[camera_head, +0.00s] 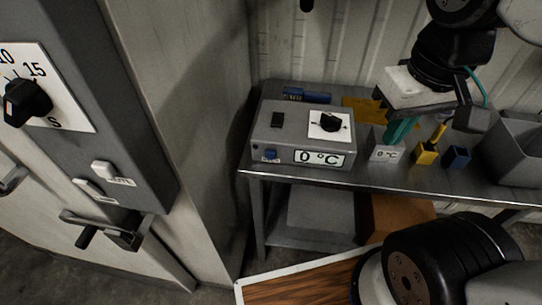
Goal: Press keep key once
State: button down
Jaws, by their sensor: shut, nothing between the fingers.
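No key readable as "keep" shows. On the dark grey wall panel at left sit two small white keys, an upper one (103,169) and a lower one (92,189); their lettering is too small to read. The grey instrument box (283,122) on the bench shows "0 °C", with a blue button (270,155) at its lower left and a black knob on a white dial (329,123). My gripper (398,134), with teal fingers, hangs at right over the bench, shut and empty. It is apart from the box and far from the wall panel.
A grey bin (515,155) is at right. A door handle (108,228) juts out below the panel.

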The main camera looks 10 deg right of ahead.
aim_at(269, 154)
jog(key=z, duration=1.35)
jog(key=k, duration=1.1)
jog(key=u, duration=0.15)
